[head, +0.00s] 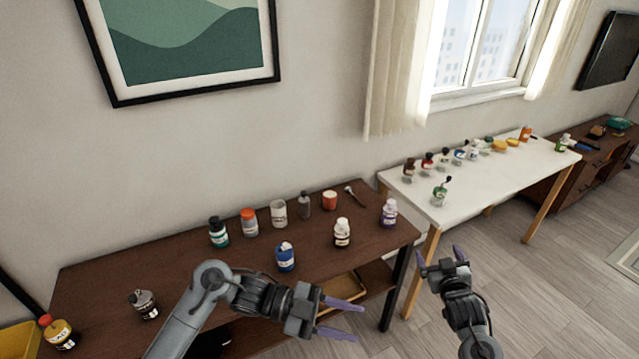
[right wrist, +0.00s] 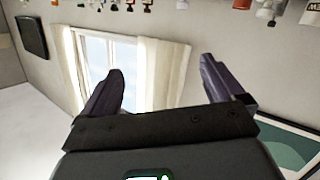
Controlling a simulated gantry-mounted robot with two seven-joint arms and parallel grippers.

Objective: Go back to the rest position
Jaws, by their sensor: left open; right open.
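In the head view my left gripper (head: 341,318) is in front of the dark wooden table, its purple fingers spread apart and pointing right, with nothing between them. Neither gripper touches any object that I can see.
The dark table (head: 180,262) holds several bottles and jars, among them a blue-labelled bottle (head: 286,257) near my left arm. The white table (head: 480,200) at the right holds several more bottles. Wooden floor (head: 545,300) lies open at the lower right.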

